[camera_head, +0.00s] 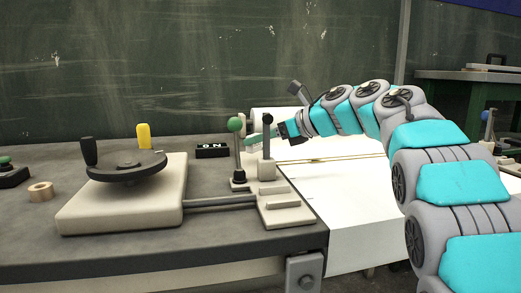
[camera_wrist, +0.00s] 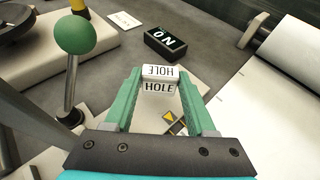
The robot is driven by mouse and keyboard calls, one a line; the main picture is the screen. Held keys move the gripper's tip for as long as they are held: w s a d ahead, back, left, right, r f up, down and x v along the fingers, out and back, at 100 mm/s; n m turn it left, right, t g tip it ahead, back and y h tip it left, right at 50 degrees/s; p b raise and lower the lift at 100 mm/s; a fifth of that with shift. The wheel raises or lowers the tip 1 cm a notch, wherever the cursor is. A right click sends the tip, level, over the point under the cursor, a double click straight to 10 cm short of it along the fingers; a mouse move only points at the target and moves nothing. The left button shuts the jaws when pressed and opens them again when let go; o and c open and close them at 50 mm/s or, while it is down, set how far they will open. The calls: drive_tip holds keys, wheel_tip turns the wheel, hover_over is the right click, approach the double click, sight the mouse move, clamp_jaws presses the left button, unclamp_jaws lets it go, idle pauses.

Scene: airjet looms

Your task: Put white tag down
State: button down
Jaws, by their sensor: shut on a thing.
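The white tag (camera_wrist: 160,76), a small block with HOLE in black letters on two faces, sits between the green fingertips of my gripper (camera_wrist: 159,82) in the wrist view. My gripper is shut on it, near the far ends of the fingers. In the head view my gripper (camera_head: 262,136) is behind the levers at the machine's right side, and I cannot make out the tag there. The tag appears held above the grey table (camera_wrist: 215,70); its exact height is unclear.
A black block with white letters (camera_wrist: 165,43) lies just beyond the tag. A green-knobbed lever (camera_wrist: 75,38) stands close on the left. A white card (camera_wrist: 125,20) lies farther back. White fabric (camera_head: 350,185) spreads right. A yellow-handled wheel (camera_head: 127,165) stands left.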

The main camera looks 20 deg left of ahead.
sight(258, 150)
drive_tip(key=shift+f, duration=1.3)
drive_tip(key=shift+f+b, duration=0.2)
drive_tip(key=shift+b, duration=0.1)
drive_tip(key=shift+c, duration=1.1)
unclamp_jaws()
drive_tip(key=shift+r, duration=0.1)
drive_tip(key=shift+r, duration=0.1)
drive_tip(key=shift+d+r, duration=0.1)
drive_tip(key=shift+d, duration=0.05)
drive_tip(key=v, duration=1.1)
drive_tip(key=shift+s+d+r+b, duration=0.1)
drive_tip(key=shift+d+r+b, duration=0.05)
drive_tip(key=shift+d+b, duration=0.25)
